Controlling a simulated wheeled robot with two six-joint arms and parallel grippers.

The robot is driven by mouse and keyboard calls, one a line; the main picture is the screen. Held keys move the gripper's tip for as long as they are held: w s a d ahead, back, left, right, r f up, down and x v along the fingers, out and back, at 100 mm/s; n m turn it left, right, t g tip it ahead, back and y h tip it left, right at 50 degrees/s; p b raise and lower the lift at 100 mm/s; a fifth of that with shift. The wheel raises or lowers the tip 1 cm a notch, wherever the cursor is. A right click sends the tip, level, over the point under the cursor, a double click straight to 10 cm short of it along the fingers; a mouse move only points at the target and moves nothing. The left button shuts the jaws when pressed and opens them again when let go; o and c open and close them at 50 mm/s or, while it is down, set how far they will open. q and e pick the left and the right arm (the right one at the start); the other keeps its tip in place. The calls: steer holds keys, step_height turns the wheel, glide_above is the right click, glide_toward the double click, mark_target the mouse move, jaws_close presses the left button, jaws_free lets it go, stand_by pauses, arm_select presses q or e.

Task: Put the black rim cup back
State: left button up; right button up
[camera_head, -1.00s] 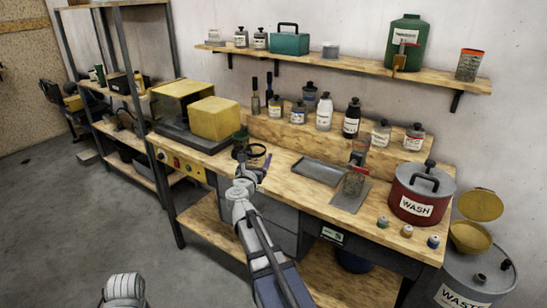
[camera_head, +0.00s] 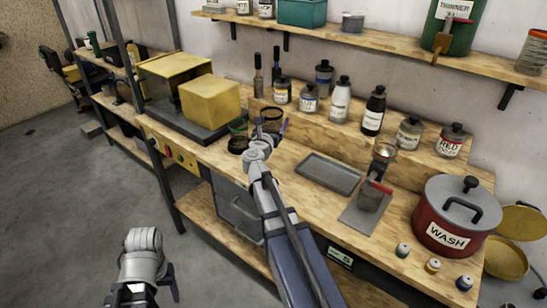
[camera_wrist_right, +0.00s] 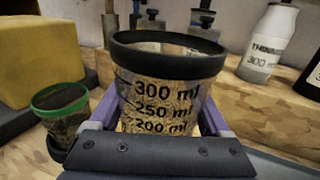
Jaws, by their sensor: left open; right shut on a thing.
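My right gripper (camera_head: 266,136) is shut on the black rim cup (camera_head: 271,115) and holds it upright above the workbench, right of the yellow block. In the right wrist view the clear cup (camera_wrist_right: 165,95) has a thick black rim and marks of 300, 250 and 200 ml, with the purple fingers on both sides. A green rim cup (camera_wrist_right: 60,105) stands to its left; it also shows in the head view (camera_head: 238,126). A dark round opening (camera_head: 238,145) lies just in front of it. My left gripper (camera_head: 143,291) is open and empty over the floor at lower left.
The bench (camera_head: 310,215) carries a grey tray (camera_head: 328,174), a red WASH pot (camera_head: 455,222) and several small jars in front of it. Bottles such as the white one (camera_head: 340,102) line the raised back step. A yellow block (camera_head: 210,100) stands left.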

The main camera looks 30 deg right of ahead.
steer(key=shift+f+b, duration=4.9)
steer(key=shift+f, duration=0.1)
steer(key=shift+f, duration=0.2)
steer(key=o, duration=1.6)
steer(key=shift+c, duration=0.2)
steer(key=shift+r, duration=0.1)
steer(key=shift+r, duration=0.2)
steer(key=v, duration=1.2)
